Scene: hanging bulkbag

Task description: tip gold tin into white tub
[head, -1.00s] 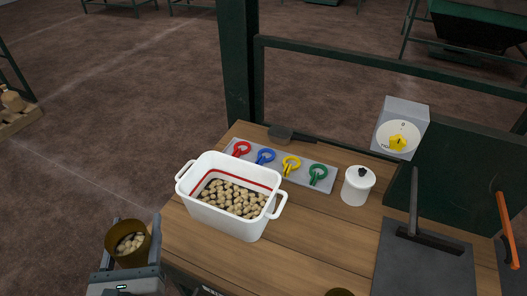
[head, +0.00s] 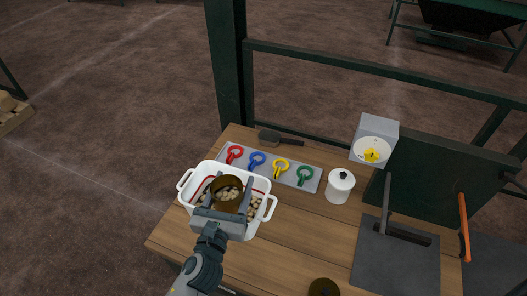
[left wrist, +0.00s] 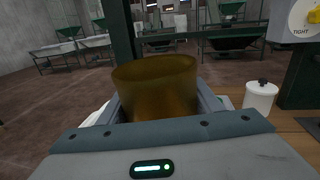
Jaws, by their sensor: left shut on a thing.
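The white tub (head: 262,223) stands on the wooden table with two side handles, a red line inside and tan nut-like pieces in it. My left gripper (head: 228,200) is shut on the gold tin (head: 227,184) and holds it over the tub. In the head view the tin's open mouth shows pale pieces inside. In the left wrist view the tin (left wrist: 157,88) looks about upright between the fingers, and its contents are hidden. The tin and gripper cover much of the tub's middle. My right gripper is not in view.
A grey plate with red, blue, yellow and green rings (head: 281,168) lies behind the tub. A white lidded canister (head: 339,186), a dial box (head: 373,142) and a dark board (head: 396,258) stand to the right. A brush (head: 280,138) lies at the back.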

